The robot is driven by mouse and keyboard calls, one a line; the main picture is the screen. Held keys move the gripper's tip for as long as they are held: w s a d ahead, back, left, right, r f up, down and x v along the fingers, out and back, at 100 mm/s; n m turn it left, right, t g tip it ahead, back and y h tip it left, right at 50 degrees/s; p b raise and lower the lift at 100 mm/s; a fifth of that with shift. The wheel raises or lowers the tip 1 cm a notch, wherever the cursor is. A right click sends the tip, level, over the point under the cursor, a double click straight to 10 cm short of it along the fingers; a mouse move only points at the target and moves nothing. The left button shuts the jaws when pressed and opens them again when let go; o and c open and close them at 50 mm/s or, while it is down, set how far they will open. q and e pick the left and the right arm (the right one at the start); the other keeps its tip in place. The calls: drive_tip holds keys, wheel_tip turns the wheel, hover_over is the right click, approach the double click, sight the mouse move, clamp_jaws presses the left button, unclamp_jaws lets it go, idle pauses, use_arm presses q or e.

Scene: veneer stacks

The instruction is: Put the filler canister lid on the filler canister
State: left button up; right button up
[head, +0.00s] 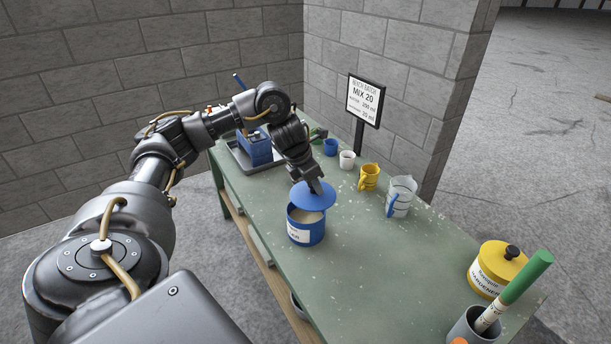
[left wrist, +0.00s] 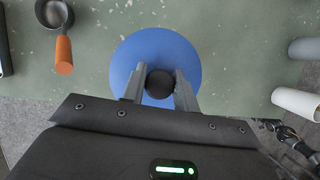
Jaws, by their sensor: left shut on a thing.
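The filler canister (head: 306,232) is a blue cylinder with a white label, upright on the green bench, with pale filler showing in its open top. The filler canister lid (head: 313,199) is a blue disc held above the canister's mouth, over its back part. My left gripper (head: 316,186) is shut on the lid's knob. In the left wrist view, the dark round knob (left wrist: 160,84) sits between the two fingers and the blue disc spreads beneath, hiding the canister. My right gripper is in neither view.
A yellow canister (head: 490,268) with a dark knob and a grey pot (head: 470,328) stand at the near right. A measuring jug (head: 400,196), yellow jug (head: 368,178) and white cup (head: 347,159) line the back edge. A sign (head: 364,101) stands behind. The bench's middle is clear.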

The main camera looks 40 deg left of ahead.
sight(303, 188)
use_arm(q)
drive_tip(key=shift+a+r+m+h, duration=0.15)
drive_tip(key=shift+a+m+h, duration=0.25)
drive_tip(key=shift+a+m, duration=0.8)
drive_tip(key=shift+a, duration=0.15)
wheel_tip(303, 188, down, 5)
drive_tip(key=b, duration=0.4)
drive_tip(key=shift+r, duration=0.1)
drive_tip(key=shift+f+b, duration=0.75)
drive_tip(key=shift+f, duration=0.05)
drive_tip(key=shift+f+b, duration=0.6)
drive_tip(key=shift+f, duration=0.1)
drive_tip(key=o, duration=1)
drive_tip(key=shift+r, duration=0.1)
drive_tip(key=shift+o, duration=0.2)
